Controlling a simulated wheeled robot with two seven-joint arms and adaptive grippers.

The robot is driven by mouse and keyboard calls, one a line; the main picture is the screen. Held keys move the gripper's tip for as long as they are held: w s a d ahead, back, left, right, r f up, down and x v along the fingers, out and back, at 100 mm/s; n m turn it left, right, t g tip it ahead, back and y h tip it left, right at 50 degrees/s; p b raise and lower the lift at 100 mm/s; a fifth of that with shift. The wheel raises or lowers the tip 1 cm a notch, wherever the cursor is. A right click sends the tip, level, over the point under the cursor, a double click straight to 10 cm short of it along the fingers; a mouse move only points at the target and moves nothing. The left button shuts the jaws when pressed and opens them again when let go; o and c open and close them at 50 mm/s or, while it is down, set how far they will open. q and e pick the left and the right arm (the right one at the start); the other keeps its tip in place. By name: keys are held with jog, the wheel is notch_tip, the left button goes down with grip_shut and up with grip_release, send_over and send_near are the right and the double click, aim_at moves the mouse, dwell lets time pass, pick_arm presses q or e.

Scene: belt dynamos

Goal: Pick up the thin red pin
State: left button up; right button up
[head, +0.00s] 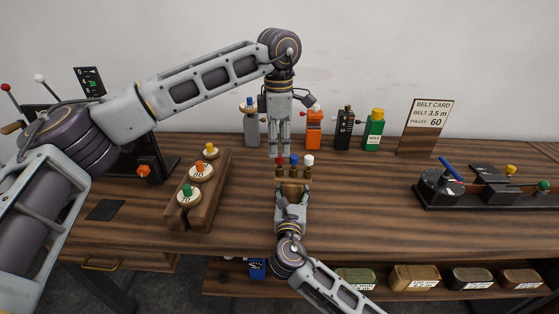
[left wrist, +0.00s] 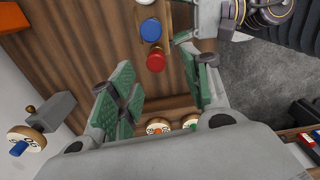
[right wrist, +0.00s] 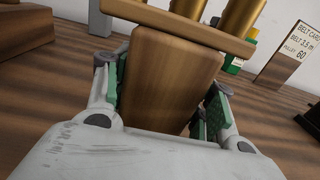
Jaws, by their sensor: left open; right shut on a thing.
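The thin red pin (head: 279,162) stands upright in a wooden rack (head: 293,186) beside a blue-topped pin (head: 294,159) and a white-topped pin (head: 308,160). Its red top also shows in the left wrist view (left wrist: 155,60), ahead of the open fingers. My left gripper (head: 279,152) points down, open and empty, just above the red pin. My right gripper (head: 291,195) is shut on the rack's wooden handle (right wrist: 170,80). The brass shafts (right wrist: 240,15) rise from the rack in the right wrist view; their tops are out of that frame.
A wooden stand (head: 205,208) with several labelled knobs is at left. Grey, orange (head: 314,130), black and green (head: 374,130) units line the back, near the belt card (head: 427,125). A black fixture (head: 480,190) is at right. The table between is clear.

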pick_arm(q)
jog(key=shift+w+d+f, duration=0.1)
jog(key=shift+w+f, duration=0.05)
jog(key=shift+f, duration=1.2)
jog(key=shift+w+f, duration=0.1)
jog(key=shift+f, duration=1.2)
pick_arm(e)
jog(key=shift+f, duration=0.25)
pick_arm(q)
jog(key=c, duration=1)
jog(key=shift+c, duration=0.2)
jog(key=shift+r, duration=0.2)
jog(key=shift+r, duration=4.85)
jog(key=shift+r, duration=0.15)
notch_tip(320, 180, up, 4)
send_over(280, 155)
jog(key=shift+s+r, duration=0.1)
